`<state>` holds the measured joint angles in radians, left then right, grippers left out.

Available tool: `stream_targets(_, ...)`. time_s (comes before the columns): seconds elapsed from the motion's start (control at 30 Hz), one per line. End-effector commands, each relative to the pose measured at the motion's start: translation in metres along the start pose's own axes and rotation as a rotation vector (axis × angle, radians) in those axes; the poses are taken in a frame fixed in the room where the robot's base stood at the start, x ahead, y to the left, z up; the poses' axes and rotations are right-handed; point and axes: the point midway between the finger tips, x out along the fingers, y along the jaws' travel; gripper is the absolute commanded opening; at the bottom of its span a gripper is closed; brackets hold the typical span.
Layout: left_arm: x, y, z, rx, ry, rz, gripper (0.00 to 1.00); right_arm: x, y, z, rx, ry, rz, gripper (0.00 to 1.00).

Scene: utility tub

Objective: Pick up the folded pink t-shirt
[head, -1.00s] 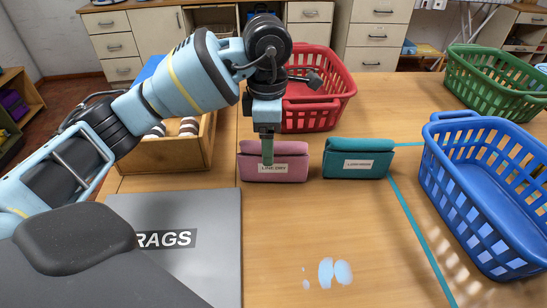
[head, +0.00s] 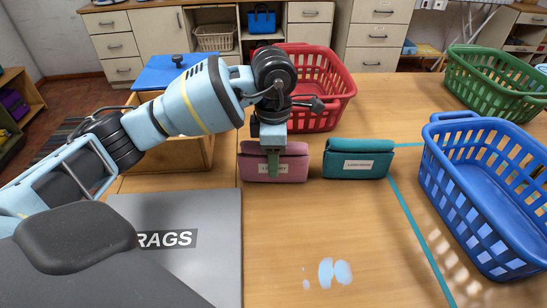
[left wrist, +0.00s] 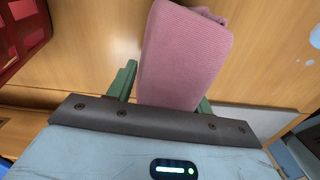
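The folded pink t-shirt (head: 294,164) lies on the wooden table near the middle of the head view, with a white label on its front that is partly covered. My left gripper (head: 273,160) is over its left part, pointing down, with one green finger in front of the shirt. In the left wrist view the pink t-shirt (left wrist: 185,55) sits between the two green fingers of my left gripper (left wrist: 166,86). The fingers are apart, one on each side of the shirt, and do not look closed on it. My right gripper is not in view.
A folded teal t-shirt (head: 358,160) lies just right of the pink one. A red basket (head: 340,100) stands behind, a blue basket (head: 480,190) and a green basket (head: 500,82) at right. A grey RAGS panel (head: 215,225) lies at front left, a wooden box (head: 180,158) behind it.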

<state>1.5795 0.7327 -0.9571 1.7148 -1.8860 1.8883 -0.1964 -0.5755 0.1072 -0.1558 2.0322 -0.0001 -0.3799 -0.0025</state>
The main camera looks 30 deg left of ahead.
Motion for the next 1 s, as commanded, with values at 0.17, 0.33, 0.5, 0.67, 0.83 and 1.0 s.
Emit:
stream_targets(0.17, -0.001, 0.0, 0.0, 0.0, -0.001, 0.001, 0.24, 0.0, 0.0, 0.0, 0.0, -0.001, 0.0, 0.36)
stream_targets(0.33, -0.001, 0.0, 0.0, 0.0, -0.001, 0.001, 0.24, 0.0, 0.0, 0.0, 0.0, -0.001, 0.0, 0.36)
stream_targets(0.5, -0.006, 0.0, 0.0, 0.0, -0.001, 0.001, 0.24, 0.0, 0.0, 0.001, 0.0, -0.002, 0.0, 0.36)
stream_targets(0.67, -0.021, 0.001, 0.001, 0.0, -0.003, 0.002, 0.24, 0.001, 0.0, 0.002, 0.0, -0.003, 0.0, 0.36)
stream_targets(0.83, -0.036, -0.012, 0.004, 0.006, 0.0, -0.001, 0.24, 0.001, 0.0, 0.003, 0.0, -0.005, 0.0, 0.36)
stream_targets(1.0, -0.04, -0.05, 0.015, 0.008, -0.002, 0.0, 0.24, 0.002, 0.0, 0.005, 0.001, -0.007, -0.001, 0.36)
